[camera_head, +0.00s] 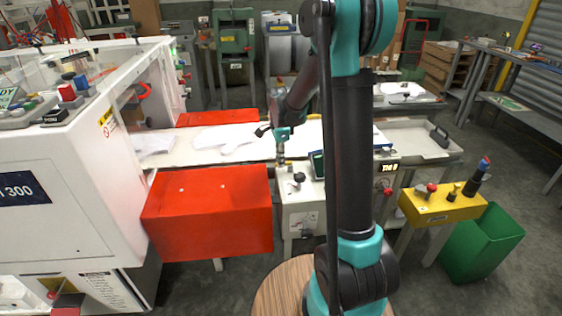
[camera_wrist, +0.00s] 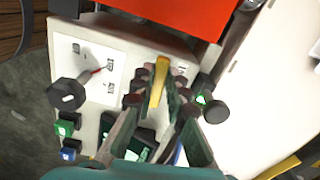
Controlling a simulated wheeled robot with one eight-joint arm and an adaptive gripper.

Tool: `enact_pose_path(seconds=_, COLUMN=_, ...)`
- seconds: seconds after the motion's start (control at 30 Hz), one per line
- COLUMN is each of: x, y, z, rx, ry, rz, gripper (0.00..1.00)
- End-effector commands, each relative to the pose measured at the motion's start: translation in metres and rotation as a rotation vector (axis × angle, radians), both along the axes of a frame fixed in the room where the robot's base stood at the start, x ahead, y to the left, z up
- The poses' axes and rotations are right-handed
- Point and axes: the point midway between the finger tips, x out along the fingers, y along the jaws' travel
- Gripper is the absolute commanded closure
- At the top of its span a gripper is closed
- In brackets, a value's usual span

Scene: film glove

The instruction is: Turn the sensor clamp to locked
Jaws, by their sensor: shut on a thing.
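A white control box (camera_head: 298,207) stands in the middle of the head view, right of a red box, and fills much of the wrist view (camera_wrist: 120,42). In the wrist view my gripper (camera_wrist: 160,85) is shut on a narrow yellow piece (camera_wrist: 161,70) at the box, with dark fingers on both sides. The fingers hide its lower part. A black knob (camera_wrist: 68,93) with a thin red mark beside it sits left of the fingers, on a white plate with small labels. I cannot tell for sure which part is the sensor clamp.
The red box (camera_head: 208,213) borders the control box. Another dark knob with green (camera_wrist: 212,107) is close right of the fingers. Green and blue buttons (camera_wrist: 64,127) are at lower left. A yellow button box (camera_head: 440,203) and green bin (camera_head: 482,243) stand at right.

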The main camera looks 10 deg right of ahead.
Motion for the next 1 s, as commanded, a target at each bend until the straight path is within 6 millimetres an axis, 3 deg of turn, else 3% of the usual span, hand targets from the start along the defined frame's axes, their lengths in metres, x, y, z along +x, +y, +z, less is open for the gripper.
enact_pose_path(seconds=0.3, x=0.0048, y=0.0002, z=0.0001, rx=0.0, ry=-0.001, rz=-0.108, gripper=1.0)
enact_pose_path(seconds=0.8, x=0.0057, y=0.0002, z=0.0001, rx=0.0, ry=-0.001, rz=-0.126, gripper=1.0)
enact_pose_path(seconds=0.83, x=0.0057, y=0.0002, z=0.0001, rx=0.0, ry=-0.001, rz=-0.126, gripper=0.85)
enact_pose_path(seconds=1.0, x=0.0055, y=0.0002, z=0.0001, rx=0.0, ry=-0.001, rz=-0.125, gripper=0.66)
